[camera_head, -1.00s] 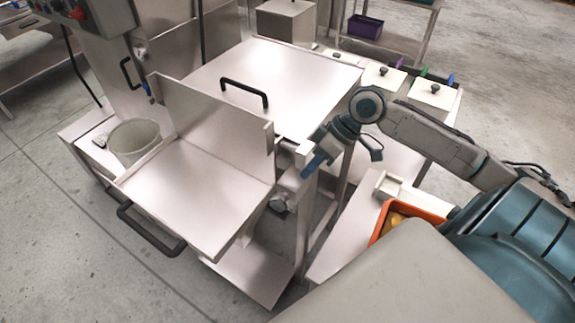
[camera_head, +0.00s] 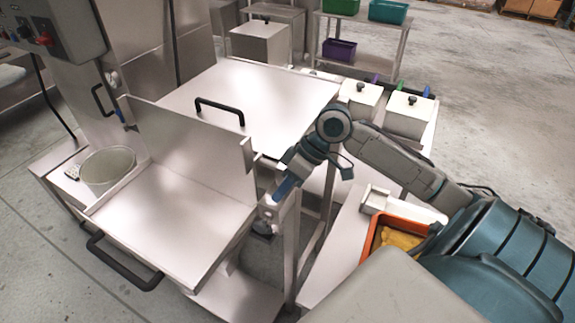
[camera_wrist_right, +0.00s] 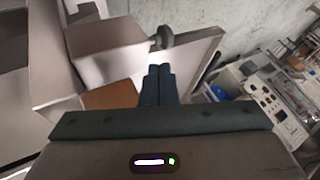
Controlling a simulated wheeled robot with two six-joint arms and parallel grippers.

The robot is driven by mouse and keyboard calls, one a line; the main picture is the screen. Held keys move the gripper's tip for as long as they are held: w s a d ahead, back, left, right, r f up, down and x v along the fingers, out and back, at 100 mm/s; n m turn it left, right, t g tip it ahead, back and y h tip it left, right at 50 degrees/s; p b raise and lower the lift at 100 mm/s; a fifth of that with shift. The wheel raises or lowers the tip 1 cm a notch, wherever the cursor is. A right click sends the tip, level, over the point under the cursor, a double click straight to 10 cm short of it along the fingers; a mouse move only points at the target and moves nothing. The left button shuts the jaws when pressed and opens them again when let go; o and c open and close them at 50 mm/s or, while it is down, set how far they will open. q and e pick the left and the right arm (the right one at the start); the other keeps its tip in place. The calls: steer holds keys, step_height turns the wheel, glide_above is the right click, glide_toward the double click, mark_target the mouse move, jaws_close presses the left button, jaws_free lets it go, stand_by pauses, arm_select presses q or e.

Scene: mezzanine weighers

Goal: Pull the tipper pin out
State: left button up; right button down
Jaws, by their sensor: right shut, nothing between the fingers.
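The steel tipper tray (camera_head: 180,225) with a black front handle (camera_head: 125,262) lies level in front of the table in the head view. A round grey knob, which looks like the tipper pin's head (camera_head: 263,227), sits at the tray's right side. In the right wrist view the knob (camera_wrist_right: 162,38) sticks out beyond my fingertips, with a visible gap. My right gripper (camera_head: 283,190) is above and right of the knob in the head view. Its fingers (camera_wrist_right: 158,74) are together and empty in the wrist view. How deep the pin sits is hidden. My left gripper is not in view.
A steel table (camera_head: 265,105) with a black handle stands behind the tray. A grey bucket (camera_head: 107,170) is at left. An orange crate (camera_head: 372,238) with yellow contents stands right, near my right arm. Lidded boxes (camera_head: 408,115) line the back right. Open floor lies beyond.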

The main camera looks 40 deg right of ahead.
mark_target(268, 208)
steer(key=b+x, duration=0.3)
steer(key=x, duration=0.1)
steer(key=shift+w+f+b, duration=0.15)
steer(key=shift+f+b, duration=0.2)
steer(key=shift+w+a+f+b, duration=0.1)
steer(key=shift+a+f+b, duration=0.3)
steer(key=shift+a+b, duration=0.1)
